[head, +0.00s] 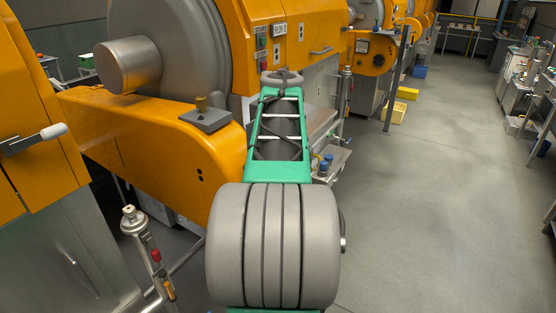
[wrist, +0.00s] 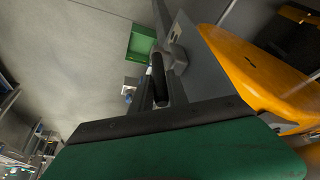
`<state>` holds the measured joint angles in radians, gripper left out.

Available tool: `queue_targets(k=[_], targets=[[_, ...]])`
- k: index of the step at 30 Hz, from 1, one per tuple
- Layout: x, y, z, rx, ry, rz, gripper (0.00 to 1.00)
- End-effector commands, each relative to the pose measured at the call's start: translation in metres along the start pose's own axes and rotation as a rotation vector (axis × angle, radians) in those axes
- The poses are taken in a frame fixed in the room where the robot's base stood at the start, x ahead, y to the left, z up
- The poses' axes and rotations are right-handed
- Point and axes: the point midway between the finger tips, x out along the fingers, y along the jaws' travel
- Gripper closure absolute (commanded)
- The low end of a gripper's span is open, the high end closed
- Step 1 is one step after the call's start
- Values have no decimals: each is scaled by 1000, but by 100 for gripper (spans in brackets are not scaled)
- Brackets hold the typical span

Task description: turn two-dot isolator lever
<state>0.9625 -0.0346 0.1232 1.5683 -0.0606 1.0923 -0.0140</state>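In the wrist view my gripper (wrist: 161,84) has its two dark fingers apart. A dark rounded handle (wrist: 157,78) lies between them, joined to a grey hub (wrist: 174,58) on a grey panel. Contact with the fingers is not clear, and no dot marks show on this handle. In the head view my arm reaches forward and hides my gripper. A pale-handled lever (head: 48,132) is on the orange panel at the far left.
A large grey drum (head: 185,45) and an orange machine with push buttons (head: 262,43) stand ahead. A steel post with a red fitting (head: 150,250) stands at the lower left. The grey floor (head: 430,170) to the right is open. An orange cover (wrist: 255,70) lies right in the wrist view.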

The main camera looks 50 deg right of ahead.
Motion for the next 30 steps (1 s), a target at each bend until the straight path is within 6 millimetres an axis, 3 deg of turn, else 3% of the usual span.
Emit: queue_targets(k=[7,30], targets=[[0,0,0,0,0,0,100],[0,0,0,1,1,0,100]])
